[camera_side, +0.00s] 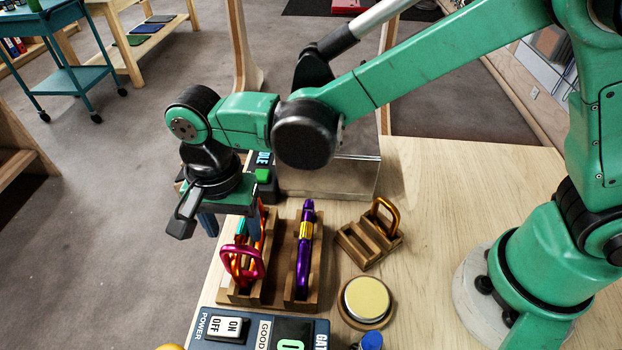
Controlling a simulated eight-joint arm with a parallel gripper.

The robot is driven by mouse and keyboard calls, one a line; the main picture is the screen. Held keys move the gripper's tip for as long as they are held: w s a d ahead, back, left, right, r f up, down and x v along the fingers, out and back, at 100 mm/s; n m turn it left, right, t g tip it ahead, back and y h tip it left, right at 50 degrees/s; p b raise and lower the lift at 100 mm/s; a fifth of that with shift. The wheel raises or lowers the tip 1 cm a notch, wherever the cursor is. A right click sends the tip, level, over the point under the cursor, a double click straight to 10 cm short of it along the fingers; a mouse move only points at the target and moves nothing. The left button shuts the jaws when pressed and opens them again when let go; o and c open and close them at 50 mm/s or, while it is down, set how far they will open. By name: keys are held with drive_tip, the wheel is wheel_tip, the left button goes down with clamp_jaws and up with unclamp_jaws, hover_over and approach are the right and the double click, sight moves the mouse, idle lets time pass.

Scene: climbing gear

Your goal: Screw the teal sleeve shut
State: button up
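The teal sleeve (242,226) shows as a small band on a red-pink carabiner (240,265), which stands upright in the left slotted wooden holder (268,290). Whether the sleeve is screwed shut or open is too small to tell. My gripper (232,226) points down over this carabiner, with one blue-padded finger to the left of the sleeve and the other partly hidden near its right side. The fingers look spread apart. I cannot see any contact with the sleeve.
A purple carabiner with a gold sleeve (305,238) stands in the holder just right. A small wooden rack (355,245) holds a gold carabiner (386,214). A round yellow-topped button (367,298) and a control box (225,334) sit in front. A metal block (340,180) stands behind.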

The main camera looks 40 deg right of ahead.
drive_tip(key=shift+r, duration=0.95)
drive_tip(key=shift+s, duration=0.1)
drive_tip(key=shift+s+d, duration=0.45)
drive_tip(key=shift+d, duration=0.1)
drive_tip(key=shift+s+a+f, duration=0.1)
drive_tip(key=shift+f, duration=1.3)
drive_tip(key=shift+w+a, duration=0.55)
